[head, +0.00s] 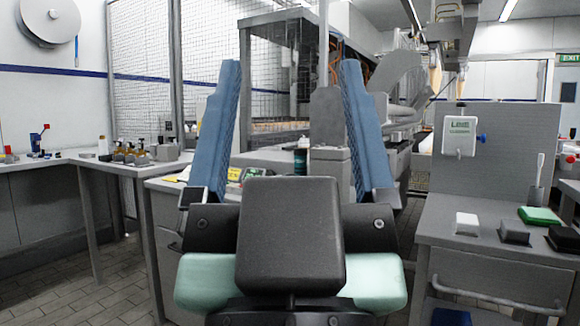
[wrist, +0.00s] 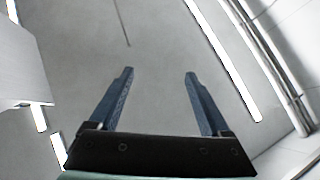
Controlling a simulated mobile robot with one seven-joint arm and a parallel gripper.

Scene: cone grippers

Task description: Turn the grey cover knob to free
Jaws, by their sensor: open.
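My gripper (head: 289,65) is raised in the middle of the head view, its two blue fingers wide apart with nothing between them. It also shows open and empty in the wrist view (wrist: 159,73), against what looks like a pale ceiling with light strips. I cannot make out a grey cover knob for certain in either view. Behind the fingers stands a caged grey machine (head: 280,85) with a grey upright part (head: 327,118) near the right finger. My gripper and wrist hide part of the machine's front.
A white box (head: 459,138) with a blue knob (head: 482,138) hangs on a grey panel at right. Below it, a bench (head: 450,252) holds white, black and green blocks. At left, a counter (head: 50,160) holds several small bottles. Tiled floor shows at lower left.

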